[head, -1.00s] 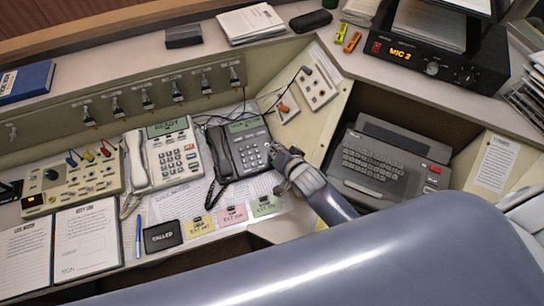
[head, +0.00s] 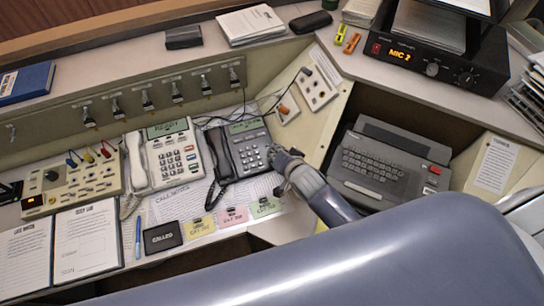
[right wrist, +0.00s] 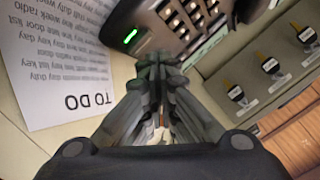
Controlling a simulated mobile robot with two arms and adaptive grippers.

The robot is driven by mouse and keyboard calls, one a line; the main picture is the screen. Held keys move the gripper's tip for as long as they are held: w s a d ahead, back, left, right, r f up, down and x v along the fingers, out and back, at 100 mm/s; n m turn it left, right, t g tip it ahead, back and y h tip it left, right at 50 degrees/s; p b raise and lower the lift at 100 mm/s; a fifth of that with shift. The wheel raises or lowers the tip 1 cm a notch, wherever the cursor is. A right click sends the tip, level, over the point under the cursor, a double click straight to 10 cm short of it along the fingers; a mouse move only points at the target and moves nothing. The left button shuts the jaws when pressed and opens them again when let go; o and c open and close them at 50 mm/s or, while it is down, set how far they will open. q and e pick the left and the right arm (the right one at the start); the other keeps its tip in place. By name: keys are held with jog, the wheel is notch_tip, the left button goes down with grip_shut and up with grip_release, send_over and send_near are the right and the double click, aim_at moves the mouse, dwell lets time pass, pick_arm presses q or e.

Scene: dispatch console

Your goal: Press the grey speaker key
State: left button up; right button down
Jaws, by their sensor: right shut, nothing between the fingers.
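The grey desk phone (head: 250,150) stands on the desk right of the white phone (head: 172,155), its dark handset on its left side. My right gripper (head: 274,154) is shut and empty at the right edge of the grey phone's keypad. In the right wrist view the closed fingertips (right wrist: 161,62) are close to the grey phone (right wrist: 157,22), beside a green lit key or lamp (right wrist: 130,36). I cannot tell whether they touch it. Which key is the speaker key cannot be read. My left gripper is not in view.
A typewriter-like keyboard unit (head: 385,170) sits to the right. Yellow, pink and green cards (head: 233,215) lie in front of the phones. A TO DO sheet (right wrist: 60,60) lies beside the gripper.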

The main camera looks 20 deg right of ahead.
jog(key=shift+f, duration=0.1)
jog(key=shift+f, duration=0.35)
jog(key=shift+w+f+b, duration=0.1)
jog(key=shift+f+b, duration=0.25)
jog(key=shift+b, duration=0.05)
dwell(0.6)
jog(key=shift+r, duration=0.1)
jog(key=shift+r+p, duration=0.7)
jog(key=shift+p, duration=0.3)
jog(key=r+p, duration=0.2)
jog(key=s+r+p, duration=0.1)
jog(key=r+p, duration=0.2)
dwell(0.4)
